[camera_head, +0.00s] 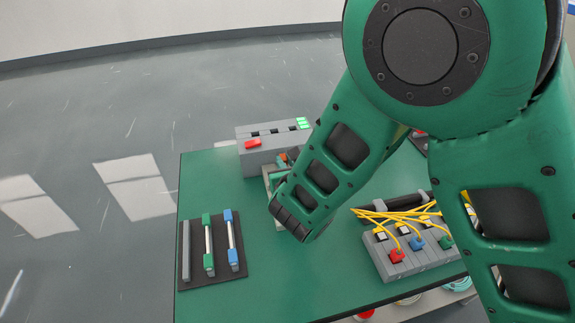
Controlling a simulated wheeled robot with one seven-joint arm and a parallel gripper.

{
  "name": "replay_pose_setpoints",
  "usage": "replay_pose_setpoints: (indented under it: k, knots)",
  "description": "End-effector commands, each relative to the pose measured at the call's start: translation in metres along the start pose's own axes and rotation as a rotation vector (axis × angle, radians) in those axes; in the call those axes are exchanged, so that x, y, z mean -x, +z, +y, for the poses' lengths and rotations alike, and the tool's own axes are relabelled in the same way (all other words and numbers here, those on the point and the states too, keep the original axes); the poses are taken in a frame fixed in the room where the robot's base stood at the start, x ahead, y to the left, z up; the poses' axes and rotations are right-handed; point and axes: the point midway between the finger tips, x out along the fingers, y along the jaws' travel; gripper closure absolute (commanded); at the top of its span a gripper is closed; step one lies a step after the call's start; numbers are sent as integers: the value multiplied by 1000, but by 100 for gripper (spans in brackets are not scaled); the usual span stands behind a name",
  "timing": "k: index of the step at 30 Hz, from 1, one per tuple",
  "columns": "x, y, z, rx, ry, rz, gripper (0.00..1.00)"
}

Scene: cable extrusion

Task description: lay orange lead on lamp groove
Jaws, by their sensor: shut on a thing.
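My green arm crosses the middle of the picture, and its dark ribbed end hangs over the table. My gripper's fingers are hidden behind this arm, so I cannot see what they hold. A small orange-red piece (283,157) shows just left of the arm, beside a pale-edged fixture (268,182) that is mostly covered. I cannot tell whether this piece is the orange lead. A grey box (258,159) with dark slots, a red block and a lit green part stands at the table's back. I cannot make out which groove is the lamp groove.
A dark mat (190,280) at the left of the green table (240,290) holds grey, green-ended and blue-ended bars. A grey block (389,268) at right carries yellow cables (385,214) and coloured plugs. The table's front middle is clear. Items lie on a lower shelf.

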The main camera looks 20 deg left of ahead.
Motion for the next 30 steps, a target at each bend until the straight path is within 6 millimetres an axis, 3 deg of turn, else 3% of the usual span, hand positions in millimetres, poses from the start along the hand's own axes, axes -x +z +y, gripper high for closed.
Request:
replay_pose_setpoints:
  k: [5,30]
  knots:
    - [-6,-14,0,1,0,-1,100]
    - [-11,-25,0,-1,0,-2,100]
